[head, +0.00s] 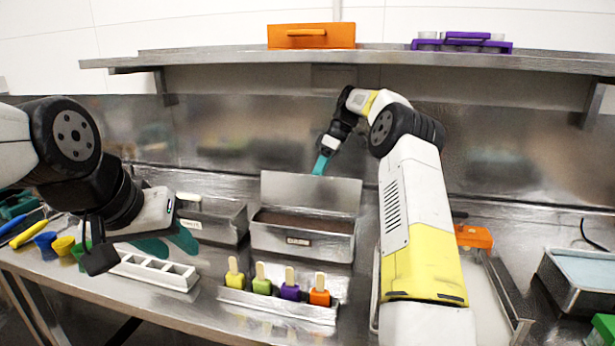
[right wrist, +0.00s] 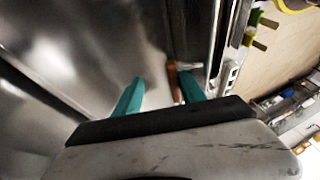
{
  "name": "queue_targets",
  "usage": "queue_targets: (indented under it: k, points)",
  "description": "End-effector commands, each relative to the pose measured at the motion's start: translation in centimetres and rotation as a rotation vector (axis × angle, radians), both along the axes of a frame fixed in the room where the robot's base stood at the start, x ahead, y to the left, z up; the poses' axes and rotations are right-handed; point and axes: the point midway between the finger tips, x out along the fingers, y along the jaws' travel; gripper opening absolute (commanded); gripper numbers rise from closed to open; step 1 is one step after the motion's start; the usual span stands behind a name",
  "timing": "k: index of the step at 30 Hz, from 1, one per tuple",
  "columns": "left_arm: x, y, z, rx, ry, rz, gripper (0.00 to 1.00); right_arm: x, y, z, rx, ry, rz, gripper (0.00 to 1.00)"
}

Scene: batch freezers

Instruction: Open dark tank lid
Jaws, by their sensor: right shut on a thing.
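The dark tank (head: 303,241) is a steel box with dark brown contents and a small label on its front. It stands at the middle of the counter. Its steel lid (head: 312,190) stands raised, nearly upright, along the tank's back edge. My right gripper (head: 321,165) is at the lid's top edge, its teal fingers pointing down and shut on the lid. In the right wrist view the two fingers (right wrist: 158,92) stand a little apart; the exact contact is unclear there. My left gripper (head: 168,244) hangs over the left counter, its teal fingers spread and empty.
Another steel tank (head: 215,220) stands to the left. A white mould (head: 155,272) and a steel holder (head: 278,306) with several coloured popsicles lie in front. Coloured cups (head: 62,246) are at far left. A shelf (head: 380,57) runs above; an orange box (head: 474,236) sits right.

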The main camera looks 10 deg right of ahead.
Motion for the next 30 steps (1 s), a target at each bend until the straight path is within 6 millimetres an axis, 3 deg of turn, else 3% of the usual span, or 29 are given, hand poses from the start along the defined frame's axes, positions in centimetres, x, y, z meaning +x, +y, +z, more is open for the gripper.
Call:
queue_targets:
  k: [16, 26, 30]
  points:
    - [0.0, 0.0, 0.0, 0.000, 0.000, 0.000, 0.36, 0.1, -0.3, 0.4, -0.004, -0.008, -0.006, 0.36]
    - [0.0, 0.0, 0.0, 0.000, 0.000, 0.000, 0.36, 0.2, 0.0, 4.0, -0.002, -0.010, -0.003, 0.36]
    - [0.0, 0.0, 0.0, 0.000, 0.000, 0.000, 0.36, -0.9, 0.1, 4.0, 0.000, -0.004, -0.001, 0.36]
